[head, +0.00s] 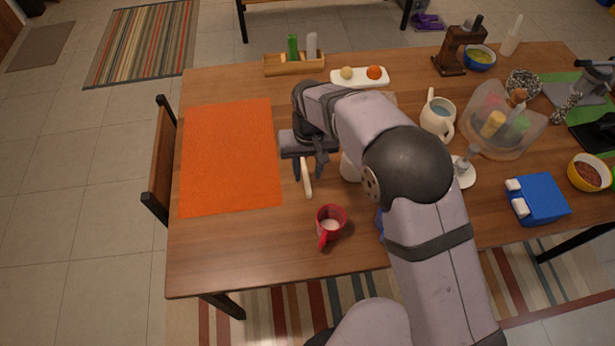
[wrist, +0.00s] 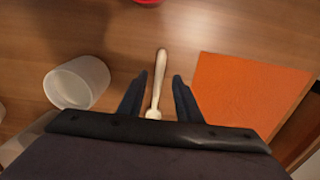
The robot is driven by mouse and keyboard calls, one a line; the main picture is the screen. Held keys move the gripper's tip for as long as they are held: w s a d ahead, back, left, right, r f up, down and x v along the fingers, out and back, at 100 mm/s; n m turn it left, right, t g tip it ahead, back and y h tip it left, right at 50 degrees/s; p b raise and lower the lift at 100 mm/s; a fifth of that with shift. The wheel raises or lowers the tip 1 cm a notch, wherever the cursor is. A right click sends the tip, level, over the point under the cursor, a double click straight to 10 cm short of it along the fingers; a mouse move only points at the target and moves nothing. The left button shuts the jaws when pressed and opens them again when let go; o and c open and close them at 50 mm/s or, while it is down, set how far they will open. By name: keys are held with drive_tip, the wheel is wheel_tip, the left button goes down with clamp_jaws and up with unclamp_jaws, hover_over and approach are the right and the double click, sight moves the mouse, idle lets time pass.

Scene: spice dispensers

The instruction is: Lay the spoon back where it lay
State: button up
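A pale, slim spoon (head: 307,178) shows at my gripper (head: 302,182) in the head view, right of the orange mat (head: 230,155). In the wrist view the spoon (wrist: 159,82) lies between the two dark fingers of my gripper (wrist: 160,76), with a gap on each side. The fingers are apart and do not appear to touch it. Its far end reaches past the fingertips over the wood. I cannot tell whether it rests fully on the table. The orange mat (wrist: 245,92) is to the right in the wrist view.
A white cup (wrist: 77,82) stands close by, partly hidden behind my arm in the head view (head: 349,168). A red mug (head: 330,222) stands near the front. A blue box (head: 538,199) and a pitcher (head: 438,117) are to the right. The orange mat is bare.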

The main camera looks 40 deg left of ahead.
wheel_tip(320, 180, up, 8)
drive_tip(key=b, duration=0.1)
drive_tip(key=shift+d, duration=0.1)
drive_tip(key=w+d+r+m, duration=0.1)
drive_tip(key=w+d+m, duration=0.15)
drive_tip(key=d, duration=0.95)
drive_tip(key=w+d+m, duration=0.2)
drive_tip(key=w+d, duration=0.2)
drive_tip(key=d, duration=0.9)
drive_tip(key=s+d+f+m, duration=0.1)
drive_tip(key=s+d+m, duration=0.1)
drive_tip(key=s+d, duration=0.4)
drive_tip(key=s+d+f+m, duration=0.2)
drive_tip(key=s+d, duration=0.4)
drive_tip(key=d, duration=0.6)
drive_tip(key=shift+d+f, duration=0.25)
drive_tip(key=shift+d, duration=0.1)
drive_tip(key=shift+m, duration=0.25)
